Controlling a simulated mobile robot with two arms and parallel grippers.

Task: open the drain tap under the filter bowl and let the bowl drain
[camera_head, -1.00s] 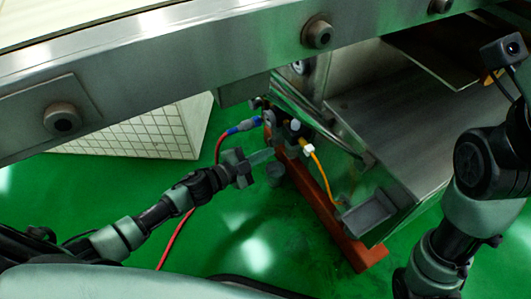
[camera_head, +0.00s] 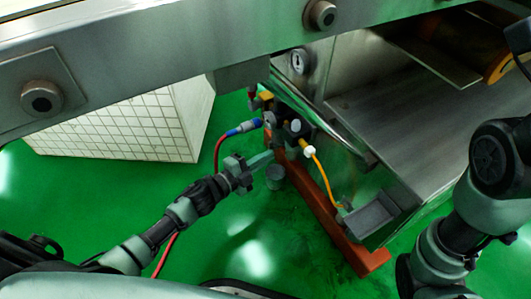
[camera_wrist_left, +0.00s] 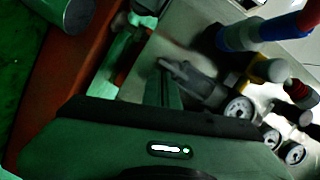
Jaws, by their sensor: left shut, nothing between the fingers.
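My left gripper (camera_head: 262,160) is shut and empty, reaching in from the lower left to just below and left of the air unit (camera_head: 284,122) on the machine's side. In the left wrist view, a blurred dark grey part (camera_wrist_left: 188,78) lies just ahead of the gripper. I cannot tell whether it is the filter bowl or its drain tap, or whether the fingers touch it. In the head view the bowl and tap are too small and partly hidden. A grey cup (camera_head: 275,178) stands below the unit; its side shows in the wrist view (camera_wrist_left: 68,10). My right gripper is out of view.
A blue fitting with a red hose (camera_head: 243,128) and a yellow hose (camera_head: 322,172) join the air unit. An orange-red base rail (camera_head: 340,238) runs below it. A steel beam (camera_head: 170,62) crosses above. A white tiled block (camera_head: 125,130) stands left. Green floor (camera_head: 225,245) is open in front.

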